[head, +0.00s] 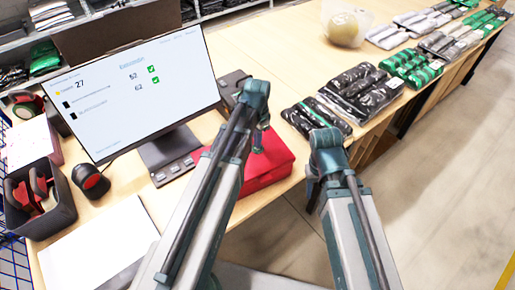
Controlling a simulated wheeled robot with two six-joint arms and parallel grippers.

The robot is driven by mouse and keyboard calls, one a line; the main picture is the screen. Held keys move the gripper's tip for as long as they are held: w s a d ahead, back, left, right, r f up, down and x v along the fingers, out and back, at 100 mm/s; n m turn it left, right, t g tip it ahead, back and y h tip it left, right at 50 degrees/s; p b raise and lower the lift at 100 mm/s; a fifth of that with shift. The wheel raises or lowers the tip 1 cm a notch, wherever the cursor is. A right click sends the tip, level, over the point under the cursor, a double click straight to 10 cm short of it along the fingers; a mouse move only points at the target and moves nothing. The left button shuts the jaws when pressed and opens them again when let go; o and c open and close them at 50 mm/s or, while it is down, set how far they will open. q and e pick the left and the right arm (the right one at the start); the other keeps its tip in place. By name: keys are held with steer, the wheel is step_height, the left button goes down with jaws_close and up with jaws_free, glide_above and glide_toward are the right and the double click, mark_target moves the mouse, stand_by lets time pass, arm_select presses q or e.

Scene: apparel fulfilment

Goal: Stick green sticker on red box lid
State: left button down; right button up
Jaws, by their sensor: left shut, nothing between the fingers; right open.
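The red box (275,167) stands closed on the table in the middle of the view, lid up, partly hidden behind my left arm. My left gripper (258,148) points down over the lid, its fingers shut with nothing seen between them. I cannot tell whether its tips touch the lid. No green sticker can be made out on the visible part of the lid. My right gripper (312,195) is to the right of the box, at the table's front edge, open and mostly hidden by its own wrist.
A monitor (150,85) stands left of the box. A grey bin (45,205) with red-handled items and a white sheet (100,250) lie further left. Packed dark garments (316,117) lie right of the box, with green packs (411,67) beyond.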

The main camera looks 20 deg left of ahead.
arm_select(q)
steer(key=shift+f+b, duration=0.7)
steer(key=shift+f, duration=0.05)
stand_by(1.2)
steer(key=shift+s, duration=0.1)
stand_by(1.0)
step_height(320, 180, up, 8)
steer(key=p, duration=0.8)
stand_by(0.6)
steer(key=s+d+n+y, duration=0.1)
steer(key=s+d+n, duration=0.2)
steer(key=s+d, duration=0.7)
steer(key=s, duration=0.4)
steer(key=shift+d+n, duration=0.25)
steer(key=shift+n, duration=0.15)
